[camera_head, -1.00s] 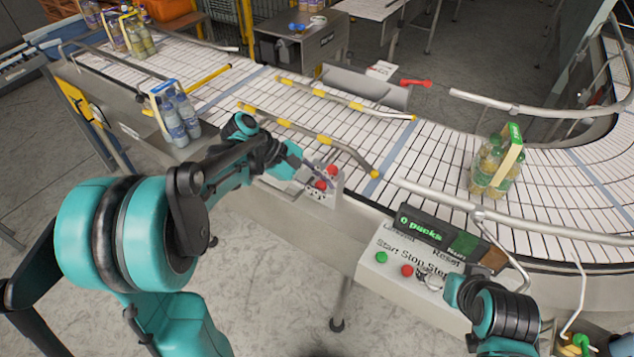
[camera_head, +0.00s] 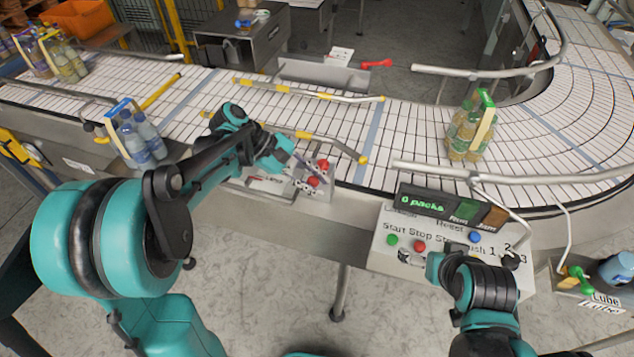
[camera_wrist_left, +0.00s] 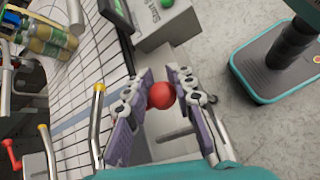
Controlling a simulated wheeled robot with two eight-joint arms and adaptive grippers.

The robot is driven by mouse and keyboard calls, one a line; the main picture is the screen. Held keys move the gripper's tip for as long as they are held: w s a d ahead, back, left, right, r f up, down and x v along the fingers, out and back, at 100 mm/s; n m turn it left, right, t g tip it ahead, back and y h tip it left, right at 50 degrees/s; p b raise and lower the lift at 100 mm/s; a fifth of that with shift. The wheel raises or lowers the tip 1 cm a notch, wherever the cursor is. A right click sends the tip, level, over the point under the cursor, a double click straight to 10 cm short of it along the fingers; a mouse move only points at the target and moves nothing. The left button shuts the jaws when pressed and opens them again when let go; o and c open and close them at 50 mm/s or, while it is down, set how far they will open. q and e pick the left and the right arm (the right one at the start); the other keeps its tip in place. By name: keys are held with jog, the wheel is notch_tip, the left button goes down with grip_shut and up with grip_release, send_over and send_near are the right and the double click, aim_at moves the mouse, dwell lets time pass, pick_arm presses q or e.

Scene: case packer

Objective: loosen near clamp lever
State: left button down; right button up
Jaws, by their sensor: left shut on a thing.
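The near clamp lever's red ball knob (camera_head: 313,181) is at the front edge of the conveyor, beside a near guide rail (camera_head: 310,138) with yellow ends. A second red knob (camera_head: 322,165) shows just behind it. My left gripper (camera_head: 298,172) is at these knobs. In the left wrist view, a red ball (camera_wrist_left: 160,96) sits between the two fingers of my left gripper (camera_wrist_left: 172,92), which is shut on it. The lever's arm is mostly hidden by the gripper. My right gripper (camera_head: 437,264) is over the front of the control box; its fingers are hard to make out.
The control box (camera_head: 378,258) with buttons and a "0 packs" display stands right of the clamp. A bottle pack (camera_head: 470,130) stands on the conveyor, another (camera_head: 142,140) at the left. A far red lever (camera_head: 377,64) is behind the belt.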

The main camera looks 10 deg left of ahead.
pick_arm(q)
jog(key=shift+w+a, duration=0.3)
jog(key=shift+w, duration=0.05)
jog(key=c, duration=1.3)
grip_release()
jog(key=shift+c, duration=0.2)
jog(key=shift+o, duration=1.4)
jog(key=shift+w+a+f, duration=0.1)
jog(key=shift+w+a, duration=0.1)
jog(key=shift+a, duration=0.1)
jog(key=shift+w+a+f, duration=0.1)
jog(key=shift+w+a, duration=0.05)
jog(key=shift+s+d, duration=0.3)
jog(key=shift+d, duration=0.05)
jog(key=shift+a+r, duration=0.2)
jog(key=shift+a, duration=0.05)
jog(key=v, duration=1.1)
jog(key=shift+a+r, duration=0.15)
jog(key=shift+r, duration=0.05)
